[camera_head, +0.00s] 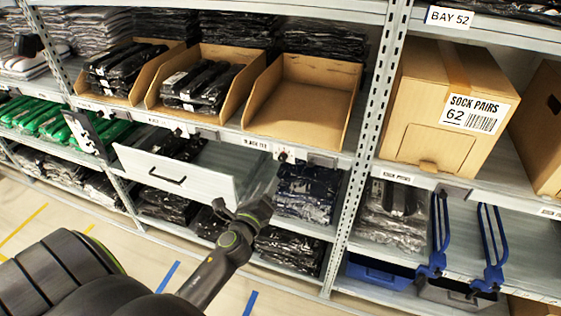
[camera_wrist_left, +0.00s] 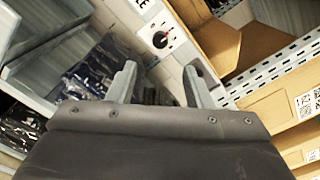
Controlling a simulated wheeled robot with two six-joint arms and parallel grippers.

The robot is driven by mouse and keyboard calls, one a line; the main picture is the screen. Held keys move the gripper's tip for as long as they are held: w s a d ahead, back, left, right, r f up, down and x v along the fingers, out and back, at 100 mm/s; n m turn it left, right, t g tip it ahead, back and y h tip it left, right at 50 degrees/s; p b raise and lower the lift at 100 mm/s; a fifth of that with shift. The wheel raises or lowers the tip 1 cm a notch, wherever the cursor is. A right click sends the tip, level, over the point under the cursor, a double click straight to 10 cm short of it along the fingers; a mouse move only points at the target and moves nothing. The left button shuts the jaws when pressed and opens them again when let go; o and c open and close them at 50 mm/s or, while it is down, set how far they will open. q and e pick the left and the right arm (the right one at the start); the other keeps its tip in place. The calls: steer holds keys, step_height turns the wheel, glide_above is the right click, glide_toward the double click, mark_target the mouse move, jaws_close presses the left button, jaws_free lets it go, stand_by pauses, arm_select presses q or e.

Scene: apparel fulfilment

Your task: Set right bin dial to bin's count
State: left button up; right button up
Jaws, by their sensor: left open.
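The right bin (camera_head: 311,84), an open-fronted cardboard bin, looks empty in the head view. Its dial (camera_head: 284,154), a small round knob on a white plate, sits on the shelf edge below it. The dial also shows in the left wrist view (camera_wrist_left: 160,40), with a dark knob and a red mark; its numbers are too small to read. My left gripper (camera_head: 250,209) is below and left of the dial in the head view. In the wrist view its fingers (camera_wrist_left: 160,68) are spread, with the dial beyond them and apart from them. My right gripper is not in view.
Two cardboard bins to the left, the middle one (camera_head: 154,94) among them, hold black packets. An open drawer (camera_head: 176,178) with a black handle juts out near my left arm. A metal upright (camera_head: 368,120) stands right of the dial. A sock box (camera_head: 412,100) stands further right.

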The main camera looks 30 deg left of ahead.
mark_target(282, 160)
arm_select(q)
steer(key=x, duration=0.9)
steer(key=shift+w, duration=0.2)
steer(key=shift+x, duration=0.85)
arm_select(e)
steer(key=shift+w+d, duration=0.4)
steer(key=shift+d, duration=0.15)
arm_select(q)
steer(key=c, duration=1)
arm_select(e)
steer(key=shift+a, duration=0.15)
